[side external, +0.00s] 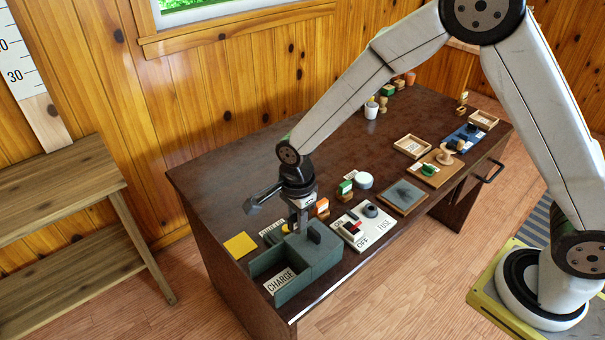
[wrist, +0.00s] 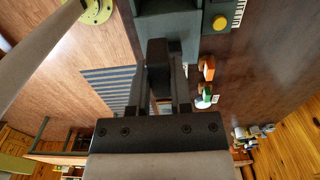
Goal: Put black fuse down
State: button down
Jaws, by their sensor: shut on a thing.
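My gripper (side external: 303,222) points down over the grey-green box labelled CHARGE (side external: 320,262), at the near left end of the dark table. In the wrist view, my gripper (wrist: 160,98) is shut on the black fuse (wrist: 158,82), a dark block between the two fingers. The grey-green box (wrist: 165,27) is just beyond the fingertips there. In the side view the fuse is hard to separate from the dark fingers and the box top. I cannot tell whether it touches the box.
A yellow square (side external: 239,245) lies left of the box. A white ON/OFF switch panel (side external: 362,226) stands to its right, with orange (side external: 321,207) and green (side external: 345,187) blocks behind. Trays (side external: 412,147) and a grey mat (side external: 404,196) lie farther right. The table's middle back is clear.

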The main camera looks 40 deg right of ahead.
jog(key=shift+f, duration=1.3)
jog(key=w+a+f, duration=0.2)
jog(key=w+f, duration=0.2)
jog(key=w, duration=0.5)
send_over(256, 246)
jog(key=shift+s+f, duration=0.2)
jog(key=shift+f, duration=2.55)
jog(key=shift+w+f, duration=0.15)
jog(key=shift+f, duration=1.6)
